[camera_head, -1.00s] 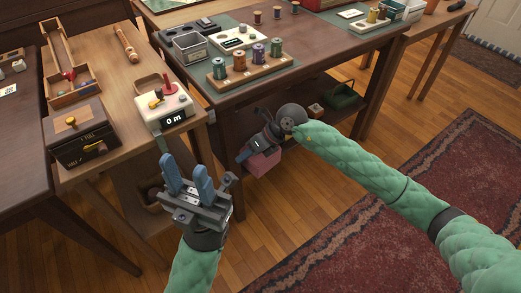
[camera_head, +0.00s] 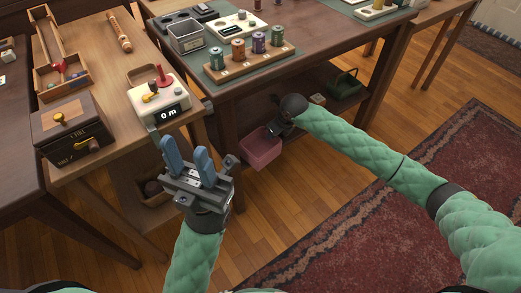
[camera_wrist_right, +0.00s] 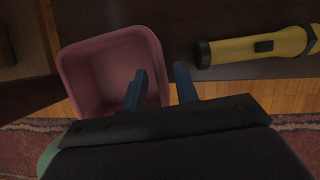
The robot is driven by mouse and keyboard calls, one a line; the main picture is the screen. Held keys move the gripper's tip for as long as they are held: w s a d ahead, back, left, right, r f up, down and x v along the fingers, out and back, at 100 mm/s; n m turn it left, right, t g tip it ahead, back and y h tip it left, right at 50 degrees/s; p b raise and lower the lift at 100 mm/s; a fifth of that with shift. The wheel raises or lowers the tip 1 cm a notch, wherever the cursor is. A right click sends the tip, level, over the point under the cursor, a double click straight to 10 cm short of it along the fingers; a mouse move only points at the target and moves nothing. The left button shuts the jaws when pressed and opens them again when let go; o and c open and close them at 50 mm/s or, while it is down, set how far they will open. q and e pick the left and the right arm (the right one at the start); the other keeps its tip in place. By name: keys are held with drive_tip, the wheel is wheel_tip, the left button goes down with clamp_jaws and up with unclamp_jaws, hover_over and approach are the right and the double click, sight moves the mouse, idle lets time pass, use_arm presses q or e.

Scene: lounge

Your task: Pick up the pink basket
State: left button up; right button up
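The pink basket (camera_head: 262,152) sits at the front of the low shelf under the dark table, partly behind my right wrist. In the right wrist view the pink basket (camera_wrist_right: 88,75) is open-topped and empty. My right gripper (camera_wrist_right: 160,70) is open there, one blue finger over the basket's inside and the other just outside its right wall. I cannot tell whether they touch it. In the head view my right gripper (camera_head: 278,131) is mostly hidden by its wrist. My left gripper (camera_head: 186,147) is open and empty, in front of the light wooden table.
A yellow flashlight (camera_wrist_right: 260,47) lies on the shelf right of the basket. A green container (camera_head: 345,84) stands farther along it. The dark table (camera_head: 300,62) overhangs the shelf. A white device (camera_head: 160,106) is on the light table near my left gripper.

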sight(271, 143)
drive_tip(key=shift+b+x, duration=0.3)
drive_tip(key=shift+x, duration=1.55)
drive_tip(key=shift+f, duration=0.2)
clamp_jaws()
